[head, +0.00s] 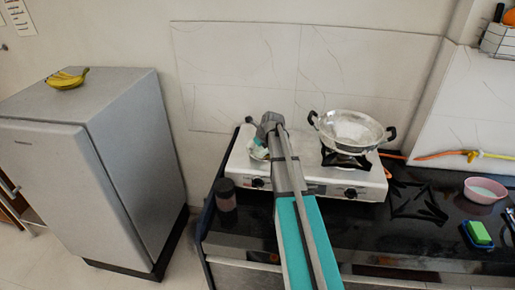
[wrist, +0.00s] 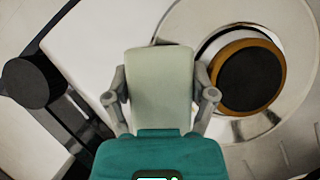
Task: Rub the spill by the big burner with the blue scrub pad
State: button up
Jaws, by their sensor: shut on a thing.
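My gripper (head: 262,148) is over the left part of the white stove (head: 375,182) in the head view. In the wrist view my gripper (wrist: 163,94) is shut on a pale grey-green pad (wrist: 160,82); no blue shows on its visible face. A burner (wrist: 247,78) with a black cap and brass-coloured ring in a shiny round dish lies just right of the pad in the wrist view. My arm mostly hides this left burner in the head view. I cannot make out a spill, and cannot tell whether the pad touches the stove.
A metal wok (head: 350,128) sits on the right burner. A dark jar (head: 226,195) stands at the stove's front left. A green sponge (head: 480,232) in a blue dish and a pink bowl (head: 486,190) are on the black counter at right. A fridge (head: 95,170) stands left.

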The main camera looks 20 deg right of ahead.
jog(key=shift+f+b, duration=1.2)
dwell(0.6)
